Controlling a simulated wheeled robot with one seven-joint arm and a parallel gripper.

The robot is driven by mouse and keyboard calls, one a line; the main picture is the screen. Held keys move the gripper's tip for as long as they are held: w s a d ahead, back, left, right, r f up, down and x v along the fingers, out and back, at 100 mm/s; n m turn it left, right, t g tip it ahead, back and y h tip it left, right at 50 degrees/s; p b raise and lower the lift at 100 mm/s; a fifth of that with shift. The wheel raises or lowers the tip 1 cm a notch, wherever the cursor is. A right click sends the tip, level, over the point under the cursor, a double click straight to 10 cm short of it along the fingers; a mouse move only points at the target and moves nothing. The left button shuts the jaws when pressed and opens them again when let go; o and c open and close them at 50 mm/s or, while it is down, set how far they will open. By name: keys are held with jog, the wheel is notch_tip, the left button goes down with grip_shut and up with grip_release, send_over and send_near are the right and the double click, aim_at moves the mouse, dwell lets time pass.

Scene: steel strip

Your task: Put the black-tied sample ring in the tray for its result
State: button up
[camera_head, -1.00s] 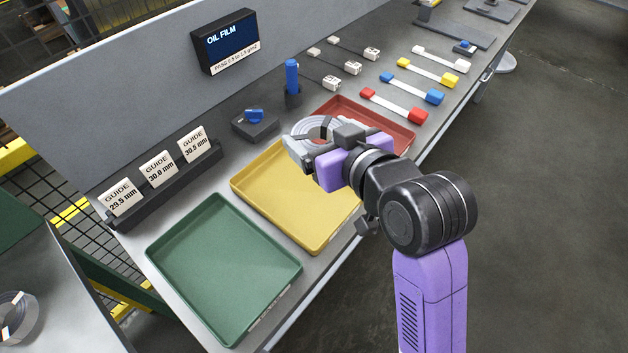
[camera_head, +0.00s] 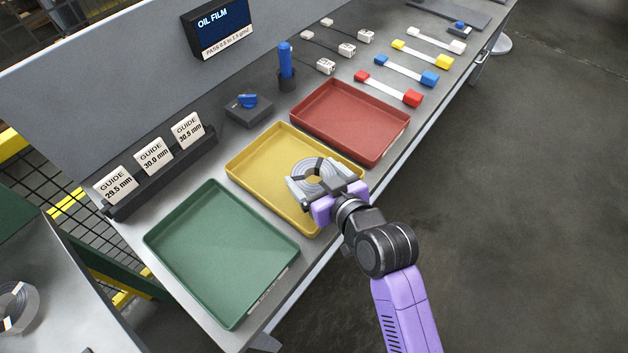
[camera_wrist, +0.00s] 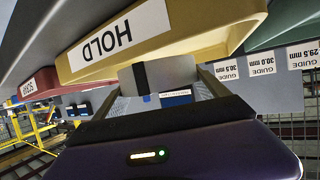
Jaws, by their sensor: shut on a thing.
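The sample ring (camera_head: 335,178), a silvery coil with black ties, is held over the right part of the yellow tray (camera_head: 262,150). My gripper (camera_head: 321,184) is shut on it. In the wrist view, a grey piece of the ring with a black tie (camera_wrist: 140,77) shows between the fingers. The yellow tray's front label reads HOLD (camera_wrist: 115,38). A green tray (camera_head: 165,238) lies to its left and a red tray (camera_head: 384,153) to its right; all three look empty. The display (camera_head: 220,32) reads OIL FILM, with a pass range in small print below.
A guide rack (camera_head: 165,175) stands behind the green tray. A blue knob device (camera_head: 248,107) and a blue-handled tool (camera_head: 285,62) stand behind the trays. Colour-ended strips (camera_head: 388,88) lie at the right. Another coil (camera_head: 15,308) lies on the left table.

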jog(key=shift+f, duration=1.3)
jog(key=shift+f, duration=0.2)
jog(key=o, duration=1.9)
jog(key=shift+s+d+r, duration=0.1)
jog(key=shift+r, duration=0.05)
jog(key=b+v, duration=0.1)
jog(key=v, duration=1)
jog(key=shift+s+d+r, duration=0.1)
jog(key=shift+s+d, duration=0.05)
jog(key=shift+s, duration=0.2)
